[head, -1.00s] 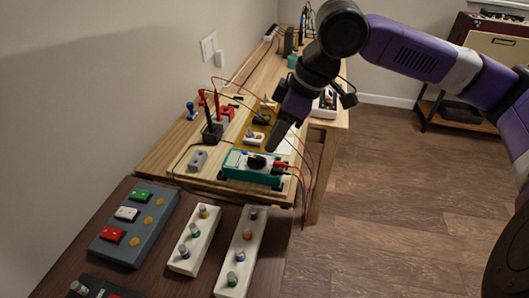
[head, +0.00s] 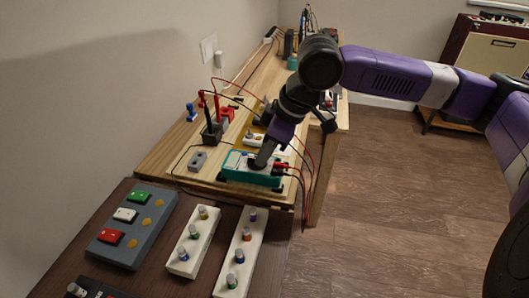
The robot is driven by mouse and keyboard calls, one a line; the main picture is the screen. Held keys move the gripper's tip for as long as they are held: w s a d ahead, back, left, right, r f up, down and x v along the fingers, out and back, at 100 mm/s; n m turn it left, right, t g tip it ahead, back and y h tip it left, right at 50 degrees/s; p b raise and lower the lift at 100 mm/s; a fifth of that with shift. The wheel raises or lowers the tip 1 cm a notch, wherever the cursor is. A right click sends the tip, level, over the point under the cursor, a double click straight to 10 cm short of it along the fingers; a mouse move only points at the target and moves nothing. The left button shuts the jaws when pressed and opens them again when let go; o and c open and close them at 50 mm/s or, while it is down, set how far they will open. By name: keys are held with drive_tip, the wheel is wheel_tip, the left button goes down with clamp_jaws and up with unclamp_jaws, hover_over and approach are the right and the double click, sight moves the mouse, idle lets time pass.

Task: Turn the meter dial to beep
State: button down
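The meter (head: 236,170) is a teal-cased multimeter lying on the wooden bench, with red and black leads plugged in at its right side. Its dark dial is hidden behind my gripper's fingers in the head view. My gripper (head: 262,164) points down, its tips at the dial's place on the meter's face. I cannot tell whether the fingers touch or grip the dial, or how far apart they are. The dial's setting cannot be read.
A grey block (head: 198,161) and a black stand (head: 211,131) with red and black probes are left of the meter. In front, a dark table holds a grey button box (head: 127,243) and two white knob strips (head: 193,242). Leads hang over the bench's right edge.

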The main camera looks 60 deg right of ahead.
idle(0.4)
drive_tip(key=shift+w+d+r+n+y+p, duration=0.15)
drive_tip(key=shift+n+y+p, duration=0.25)
drive_tip(key=shift+n+p, duration=0.6)
drive_tip(key=n, duration=0.2)
drive_tip(key=n+g+y+p, duration=0.1)
drive_tip(key=shift+w+d+n, duration=0.15)
drive_tip(key=shift+d+n, duration=0.05)
drive_tip(key=shift+n, duration=0.2)
drive_tip(key=n, duration=0.1)
drive_tip(key=n+g, duration=0.1)
drive_tip(key=n, duration=0.1)
drive_tip(key=n+g+y, duration=0.1)
drive_tip(key=shift+w+d, duration=0.15)
drive_tip(key=shift+w, duration=0.15)
drive_tip(key=shift+w+d+n+g, duration=0.15)
drive_tip(key=shift+n+g, duration=0.15)
drive_tip(key=shift+n, duration=0.65)
drive_tip(key=shift+w+a+n+g, duration=0.1)
drive_tip(key=shift+n+g, duration=0.2)
drive_tip(key=shift+n, duration=0.65)
drive_tip(key=c, duration=1.5)
unclamp_jaws()
